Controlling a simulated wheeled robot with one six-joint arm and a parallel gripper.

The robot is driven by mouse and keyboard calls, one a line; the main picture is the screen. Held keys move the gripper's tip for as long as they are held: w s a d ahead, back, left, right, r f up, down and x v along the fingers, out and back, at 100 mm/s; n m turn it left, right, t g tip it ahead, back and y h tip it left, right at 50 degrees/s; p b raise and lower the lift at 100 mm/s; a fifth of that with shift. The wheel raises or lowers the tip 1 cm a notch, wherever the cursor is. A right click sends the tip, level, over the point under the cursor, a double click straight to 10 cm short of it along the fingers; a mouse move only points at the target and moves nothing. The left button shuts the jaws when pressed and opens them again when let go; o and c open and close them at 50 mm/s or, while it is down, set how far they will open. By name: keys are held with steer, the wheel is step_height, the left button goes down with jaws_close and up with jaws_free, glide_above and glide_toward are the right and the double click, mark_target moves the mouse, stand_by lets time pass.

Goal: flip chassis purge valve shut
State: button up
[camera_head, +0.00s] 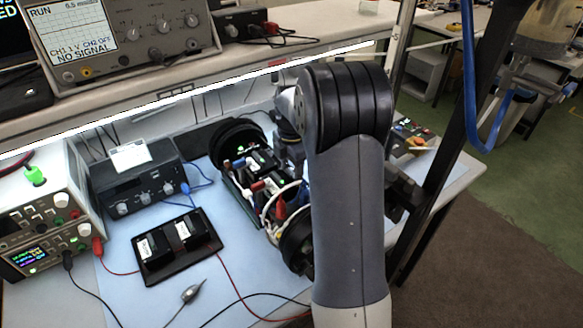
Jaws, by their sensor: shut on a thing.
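The opened cylinder chassis lies on the light blue bench mat (222,262), with a black round end (238,138) at the back and another (297,245) nearer me. Dark modules with green lights and blue, red and white fittings show between its ends. I cannot make out which fitting is the purge valve. My arm stands upright in front of the chassis's right side and hides part of it. Grey wrist parts of mine show just left of the arm, close to the chassis. My gripper's fingers are hidden, so their contact with the valve cannot be seen.
A black tray with two modules (178,248) lies left of the chassis. A dark instrument box (137,182) and power supplies (45,225) stand farther left. Leads and a small probe (190,293) cross the front mat. A shelf with an oscilloscope (125,38) overhangs behind.

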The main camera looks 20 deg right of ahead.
steer(key=shift+d+m, duration=0.2)
steer(key=shift+m, duration=0.95)
steer(key=shift+d+m, duration=0.15)
steer(key=shift+m, duration=1)
steer(key=o, duration=1)
